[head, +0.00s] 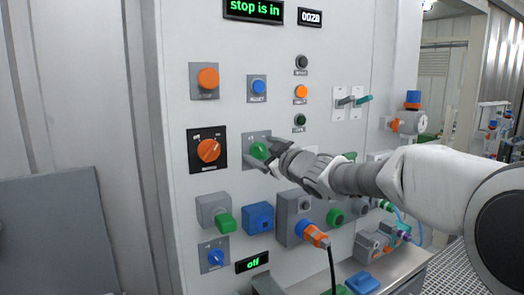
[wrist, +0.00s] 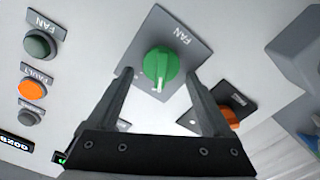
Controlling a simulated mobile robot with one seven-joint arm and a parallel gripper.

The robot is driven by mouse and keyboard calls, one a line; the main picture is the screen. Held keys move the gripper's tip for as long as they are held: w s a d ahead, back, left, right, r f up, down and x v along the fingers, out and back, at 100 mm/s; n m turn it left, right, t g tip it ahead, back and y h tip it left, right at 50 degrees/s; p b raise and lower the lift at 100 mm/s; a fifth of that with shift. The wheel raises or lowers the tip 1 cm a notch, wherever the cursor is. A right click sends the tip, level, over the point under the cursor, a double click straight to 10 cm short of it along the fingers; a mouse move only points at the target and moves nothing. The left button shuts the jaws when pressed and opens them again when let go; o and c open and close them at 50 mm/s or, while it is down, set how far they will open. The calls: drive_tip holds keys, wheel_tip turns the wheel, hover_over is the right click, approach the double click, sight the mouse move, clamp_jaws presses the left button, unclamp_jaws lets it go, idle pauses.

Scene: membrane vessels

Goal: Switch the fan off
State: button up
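The fan switch is a green rotary knob (head: 260,150) on a grey square plate in the middle of the panel. In the wrist view the knob (wrist: 161,66) sits under the label FAN, and its white pointer mark is toward my gripper's palm. My gripper (wrist: 161,79) is open, with one finger on each side of the knob. I see gaps between the fingers and the knob; how deep the tips reach is unclear. A round dark green lamp (wrist: 40,45), also labelled FAN, looks unlit. In the head view my gripper (head: 259,152) partly covers the plate.
An orange rotary switch (head: 208,150) sits close left of the fan knob, and a blue button (head: 258,88) above it. Below are a green-handled plug (head: 225,222) and a blue socket (head: 259,217). Displays read "stop is in" (head: 254,10) and "off" (head: 252,262).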

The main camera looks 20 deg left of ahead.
drive_tip(key=v, duration=1.7)
drive_tip(key=shift+d, duration=0.25)
